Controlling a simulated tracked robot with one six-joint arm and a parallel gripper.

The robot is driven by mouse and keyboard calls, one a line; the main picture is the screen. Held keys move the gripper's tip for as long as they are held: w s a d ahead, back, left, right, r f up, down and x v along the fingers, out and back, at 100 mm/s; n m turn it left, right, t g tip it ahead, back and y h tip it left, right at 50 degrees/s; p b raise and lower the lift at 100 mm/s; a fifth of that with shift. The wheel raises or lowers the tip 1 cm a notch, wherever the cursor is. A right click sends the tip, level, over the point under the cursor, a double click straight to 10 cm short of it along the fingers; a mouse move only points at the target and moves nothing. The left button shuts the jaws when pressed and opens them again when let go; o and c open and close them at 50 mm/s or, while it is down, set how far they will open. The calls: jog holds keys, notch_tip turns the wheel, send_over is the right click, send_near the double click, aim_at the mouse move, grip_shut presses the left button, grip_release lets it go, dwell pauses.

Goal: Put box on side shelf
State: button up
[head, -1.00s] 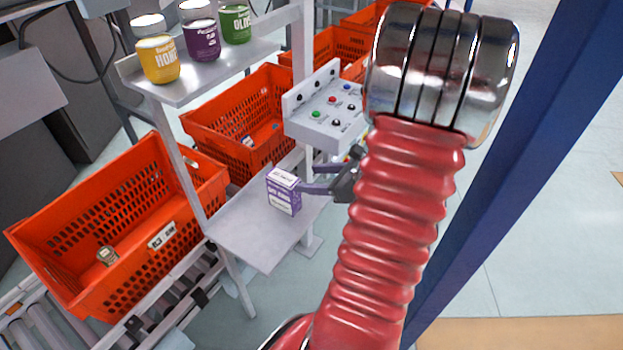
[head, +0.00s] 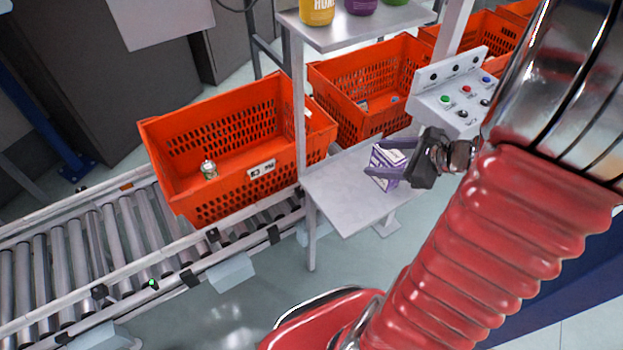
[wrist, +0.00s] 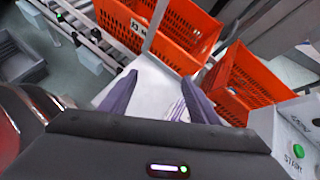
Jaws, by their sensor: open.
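The box (head: 389,158), purple and white, stands on the pale grey side shelf (head: 337,190), near its right side. My gripper (head: 371,169) is open, and its two dark fingers reach out on either side of the box. In the wrist view the box (wrist: 174,112) shows between the spread fingers (wrist: 158,92), nearer the right one, with its lower part hidden by my gripper's body. I cannot tell whether a finger touches it. The shelf (wrist: 150,80) also shows there beneath the fingers.
Another orange tote (head: 352,110) stands behind the shelf. A button panel (head: 440,100) is close behind my gripper. Jars (head: 317,10) stand on the upper shelf (head: 345,35).

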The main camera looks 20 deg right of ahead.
jog(key=s+a+r+n+g, duration=0.1)
jog(key=a+r+n+g, duration=0.15)
jog(key=a+n, duration=0.5)
jog(key=s+a+r+n+g, duration=0.25)
jog(key=a+n, duration=0.35)
jog(key=a, duration=0.3)
jog(key=s+a+r+n+h, duration=0.4)
jog(key=a+r+n, duration=0.2)
jog(key=n, duration=0.8)
jog(key=shift+s+a+r+t+h, duration=0.3)
jog(key=shift+s+r+t, duration=0.1)
jog(key=shift+r, duration=0.3)
jog(key=shift+c, duration=0.2)
